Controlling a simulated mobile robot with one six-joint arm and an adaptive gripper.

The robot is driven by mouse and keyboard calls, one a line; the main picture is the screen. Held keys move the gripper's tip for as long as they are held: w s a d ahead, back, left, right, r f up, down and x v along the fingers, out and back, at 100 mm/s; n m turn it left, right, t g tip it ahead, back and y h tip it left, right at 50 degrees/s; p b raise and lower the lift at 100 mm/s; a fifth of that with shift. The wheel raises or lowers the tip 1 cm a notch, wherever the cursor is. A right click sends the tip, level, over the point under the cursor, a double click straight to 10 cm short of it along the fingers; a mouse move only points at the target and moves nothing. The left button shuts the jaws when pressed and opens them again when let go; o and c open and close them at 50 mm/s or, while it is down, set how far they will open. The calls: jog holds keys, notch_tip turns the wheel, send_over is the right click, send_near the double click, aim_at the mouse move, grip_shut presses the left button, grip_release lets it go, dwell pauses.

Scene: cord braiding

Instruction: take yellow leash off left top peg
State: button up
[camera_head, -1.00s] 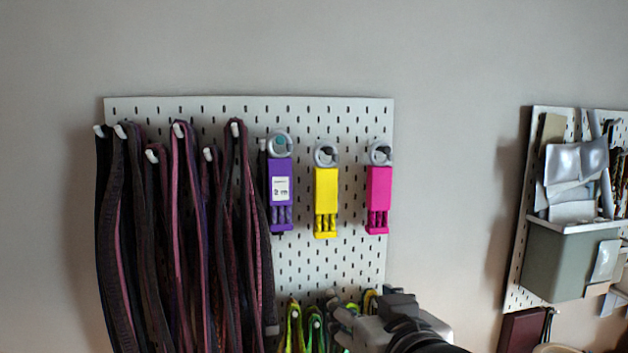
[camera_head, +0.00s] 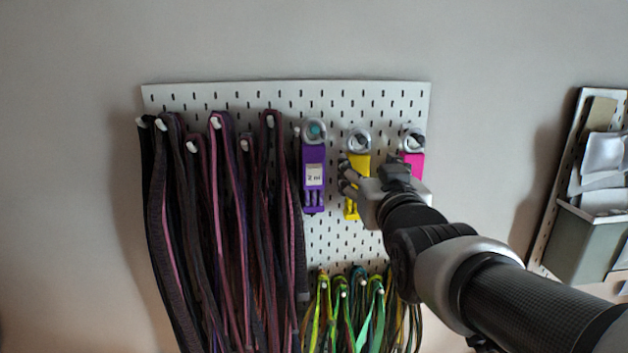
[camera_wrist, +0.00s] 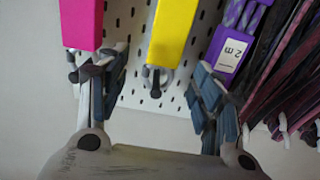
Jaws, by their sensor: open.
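A yellow block-shaped piece (camera_head: 358,162) hangs by a grey ring from the upper part of the white pegboard, between a purple one and a pink one. My gripper (camera_head: 349,178) is in front of its lower half and partly hides it. In the wrist view the yellow piece (camera_wrist: 174,30) comes down between my two spread, empty fingers (camera_wrist: 158,68); I cannot tell whether they touch it. Below, yellow-green leashes (camera_head: 323,300) hang in loops from pegs low on the board.
A purple piece (camera_head: 314,165) hangs left of the yellow one. A pink piece (camera_head: 413,160) hangs right, close to my gripper. Dark and plum straps (camera_head: 215,220) fill the pegboard's left half. A second board with a grey-green bin (camera_head: 585,243) is at far right.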

aim_at(358, 160)
jog(key=w+p, duration=0.1)
jog(key=w, duration=0.2)
jog(key=w+p, duration=0.1)
jog(key=w, duration=0.3)
jog(key=shift+w+a+f, duration=0.2)
jog(key=shift+w, duration=0.1)
jog(key=shift+s, duration=0.2)
jog(key=shift+w, duration=0.1)
jog(key=c, duration=0.4)
jog(key=shift+r, duration=0.1)
grip_shut()
